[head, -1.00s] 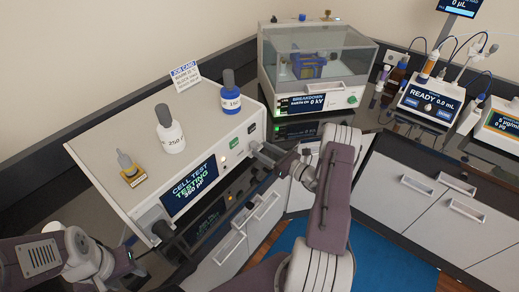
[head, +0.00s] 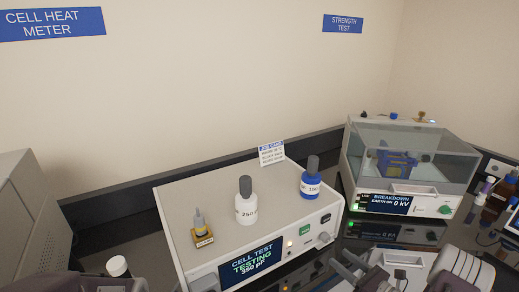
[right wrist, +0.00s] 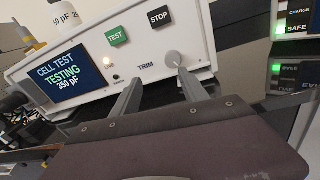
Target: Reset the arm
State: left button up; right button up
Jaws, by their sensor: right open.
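My right gripper (head: 350,272) is at the lower right of the head view, in front of the cell test box (head: 180,215). In the right wrist view its two fingers (right wrist: 157,76) are spread, with nothing between them. One fingertip overlaps the round trim knob (right wrist: 172,60); I cannot tell whether it touches. The box's screen (head: 252,262) reads TESTING, with a pF figure. Only a purple piece of my left arm shows at the bottom left. I cannot make out the left gripper.
A grey cabinet (head: 30,225) stands far left.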

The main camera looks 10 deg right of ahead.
jog(key=s+a+n+g+y, duration=0.1)
jog(key=a+n+g, duration=0.1)
jog(key=a, duration=0.2)
jog(key=s+a+n+g+y, duration=0.1)
jog(key=a+n+g, duration=0.2)
jog(key=a, duration=0.2)
jog(key=s+a+r+n+g+y, duration=0.1)
jog(key=a+n+g+y, duration=0.1)
jog(key=a+n+g, duration=0.1)
jog(key=shift+s+a, duration=0.35)
jog(key=shift+a, duration=0.4)
jog(key=s+a+f+n+g+h, duration=0.1)
jog(key=s+a+n+g+h, duration=0.1)
jog(key=s+a+n+g, duration=0.3)
jog(key=s+a+f+n+g+h, duration=0.1)
jog(key=s+a+n+g+h, duration=0.1)
jog(key=s+n+g, duration=0.35)
jog(key=d+r+n+t+h, duration=0.1)
jog(key=n+h, duration=0.1)
jog(key=n, duration=0.2)
jog(key=s+d+r+n+t+h, duration=0.1)
jog(key=n+h, duration=0.2)
jog(key=n, duration=0.2)
jog(key=s+d+n+t+h, duration=0.1)
jog(key=n+t+h, duration=0.1)
jog(key=n, duration=0.2)
jog(key=shift+s+d+r+h, duration=0.25)
jog(key=shift+d+r+h, duration=0.05)
jog(key=shift+r+h, duration=0.1)
jog(key=shift+s, duration=0.15)
